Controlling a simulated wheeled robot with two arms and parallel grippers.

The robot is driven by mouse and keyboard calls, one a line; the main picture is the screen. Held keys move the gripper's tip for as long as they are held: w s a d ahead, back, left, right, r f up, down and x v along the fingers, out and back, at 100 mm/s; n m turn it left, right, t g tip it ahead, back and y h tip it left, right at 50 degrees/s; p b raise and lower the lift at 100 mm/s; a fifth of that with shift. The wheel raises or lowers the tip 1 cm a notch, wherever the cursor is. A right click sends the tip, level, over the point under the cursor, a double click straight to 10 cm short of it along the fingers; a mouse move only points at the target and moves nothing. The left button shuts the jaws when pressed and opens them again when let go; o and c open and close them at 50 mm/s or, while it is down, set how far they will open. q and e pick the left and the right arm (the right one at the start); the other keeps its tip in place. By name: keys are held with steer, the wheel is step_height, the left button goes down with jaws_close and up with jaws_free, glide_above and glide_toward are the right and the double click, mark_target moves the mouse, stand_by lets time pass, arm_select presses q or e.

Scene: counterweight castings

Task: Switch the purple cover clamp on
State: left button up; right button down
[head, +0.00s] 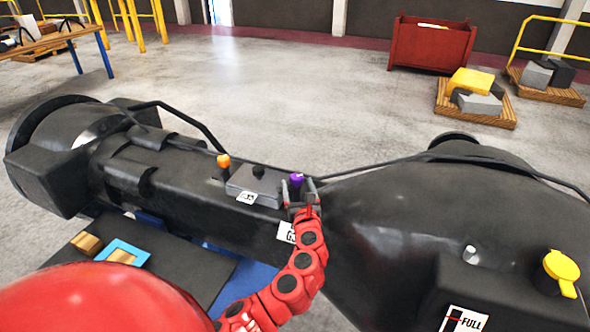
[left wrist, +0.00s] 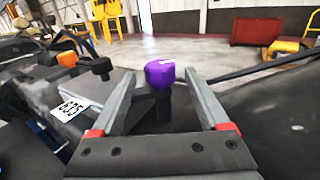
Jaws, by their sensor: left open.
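The purple cover clamp (head: 296,180) stands upright at the right end of a grey box on the large black machine. It also shows in the left wrist view (left wrist: 160,74), a purple knob on a dark stem. My left gripper (head: 303,192) is open at the clamp, and its two fingers stand on either side of the knob and stem. I cannot tell whether either finger touches it. My right gripper is not in view.
The grey box (head: 254,186) has a black knob (head: 259,171) on top, and an orange knob (head: 223,161) stands at its left. A black hose runs behind. A yellow cap (head: 561,267) is at the far right. Pallets and a red bin (head: 432,45) stand on the distant floor.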

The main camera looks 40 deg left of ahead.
mark_target(295, 173)
arm_select(q)
steer(key=p+x, duration=0.1)
steer(key=x, duration=0.4)
steer(key=shift+r, duration=0.1)
steer(key=shift+w+a, duration=0.35)
steer(key=shift+w, duration=0.1)
jaws_close()
